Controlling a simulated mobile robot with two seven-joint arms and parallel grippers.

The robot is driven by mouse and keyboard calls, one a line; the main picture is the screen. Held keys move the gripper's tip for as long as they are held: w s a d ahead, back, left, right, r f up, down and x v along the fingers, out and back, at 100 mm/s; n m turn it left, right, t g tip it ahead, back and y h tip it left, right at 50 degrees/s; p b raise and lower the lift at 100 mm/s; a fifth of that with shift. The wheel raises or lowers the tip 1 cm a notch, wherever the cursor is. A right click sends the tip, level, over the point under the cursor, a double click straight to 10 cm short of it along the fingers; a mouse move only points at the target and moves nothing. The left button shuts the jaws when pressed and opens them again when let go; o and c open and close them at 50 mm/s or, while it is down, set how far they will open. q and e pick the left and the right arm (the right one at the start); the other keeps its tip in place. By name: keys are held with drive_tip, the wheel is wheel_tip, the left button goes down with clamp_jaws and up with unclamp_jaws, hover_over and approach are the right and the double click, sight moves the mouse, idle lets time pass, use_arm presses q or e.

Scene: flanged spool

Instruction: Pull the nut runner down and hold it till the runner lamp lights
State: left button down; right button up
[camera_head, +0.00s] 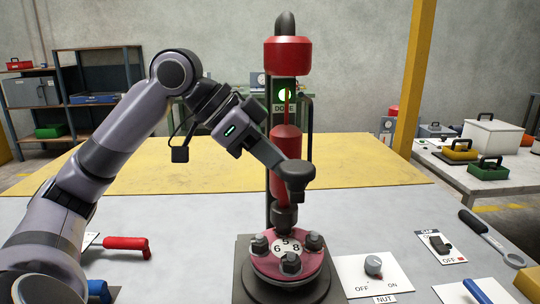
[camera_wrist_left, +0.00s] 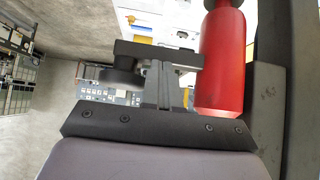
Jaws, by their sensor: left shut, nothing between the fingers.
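The nut runner (camera_head: 286,147) is a red cylinder on a dark upright post, with a red head (camera_head: 288,56) above it. Its dark lower end (camera_head: 285,216) stands right over the pink flange (camera_head: 272,266), which carries several dark nuts and white number marks. My right gripper is out of view.
A knob panel (camera_head: 373,267) marked OFF, ON and NUT stands right of the flange. A red-handled tool (camera_head: 125,243) lies at left. The yellow far table half is clear.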

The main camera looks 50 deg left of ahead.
use_arm(q)
drive_tip(key=v, duration=1.1)
drive_tip(key=shift+w+d+r, duration=0.2)
drive_tip(key=shift+w+r, duration=0.1)
